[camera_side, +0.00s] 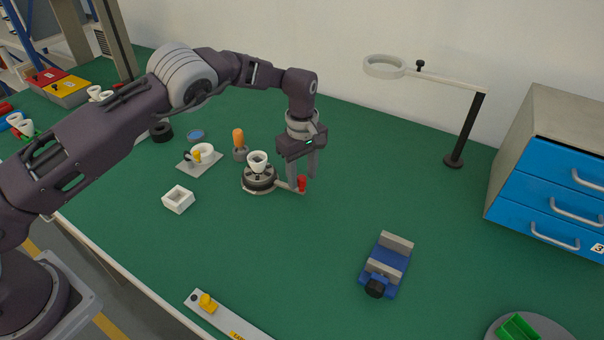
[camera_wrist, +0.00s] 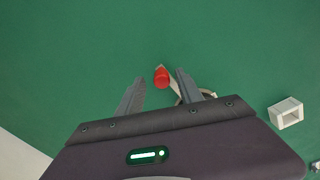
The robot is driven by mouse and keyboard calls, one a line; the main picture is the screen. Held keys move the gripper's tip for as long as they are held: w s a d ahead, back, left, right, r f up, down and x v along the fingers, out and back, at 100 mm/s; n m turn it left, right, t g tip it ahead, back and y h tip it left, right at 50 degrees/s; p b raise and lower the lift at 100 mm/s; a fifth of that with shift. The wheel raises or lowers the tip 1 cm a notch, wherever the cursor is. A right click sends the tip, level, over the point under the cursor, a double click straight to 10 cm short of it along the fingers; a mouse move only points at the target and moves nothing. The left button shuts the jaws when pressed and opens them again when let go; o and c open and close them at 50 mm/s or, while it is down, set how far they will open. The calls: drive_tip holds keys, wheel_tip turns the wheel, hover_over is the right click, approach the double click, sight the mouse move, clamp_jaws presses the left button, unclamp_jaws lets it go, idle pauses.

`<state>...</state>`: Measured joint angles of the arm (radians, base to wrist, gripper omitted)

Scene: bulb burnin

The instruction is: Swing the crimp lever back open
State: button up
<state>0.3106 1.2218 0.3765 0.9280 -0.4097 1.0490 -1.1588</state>
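The crimp fixture (camera_side: 259,181) is a dark round base with a white cup-shaped piece (camera_side: 258,161) on top. Its crimp lever (camera_side: 285,185) is a pale arm reaching out to the right, with a red knob (camera_side: 302,184) at its end. My gripper (camera_side: 303,182) points down at the lever's end. In the wrist view the red knob (camera_wrist: 161,76) lies between the two spread fingers, with a gap to each side, nearer the right finger. My gripper (camera_wrist: 160,82) is open. Most of the fixture is hidden behind my gripper body in the wrist view.
An orange-handled tool (camera_side: 238,142) stands behind the fixture. A blue vise (camera_side: 386,264) stands at front right. The mat between is clear.

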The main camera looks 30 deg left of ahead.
wheel_tip(320, 180, up, 7)
drive_tip(key=shift+r, duration=0.1)
idle(0.4)
drive_tip(key=s+a+r+m+t, duration=0.1)
drive_tip(key=s+a+r, duration=0.1)
drive_tip(key=s+r, duration=0.35)
drive_tip(key=s+a+r+m+h, duration=0.1)
drive_tip(key=s+a+r+m, duration=0.1)
drive_tip(key=r, duration=0.7)
drive_tip(key=s+a+r+m+t, duration=0.1)
drive_tip(key=s+a+r, duration=0.1)
drive_tip(key=s+r, duration=0.35)
drive_tip(key=s+a+r+m+t, duration=0.2)
drive_tip(key=s+r+m, duration=0.3)
drive_tip(key=s, duration=0.6)
drive_tip(key=s+f+m, duration=0.2)
drive_tip(key=s, duration=0.5)
drive_tip(key=s+a+f+m+t+y, duration=0.1)
drive_tip(key=s+f+m, duration=0.1)
drive_tip(key=s, duration=0.6)
drive_tip(key=shift+s+a+m+t, duration=0.15)
drive_tip(key=shift+m+t, duration=0.15)
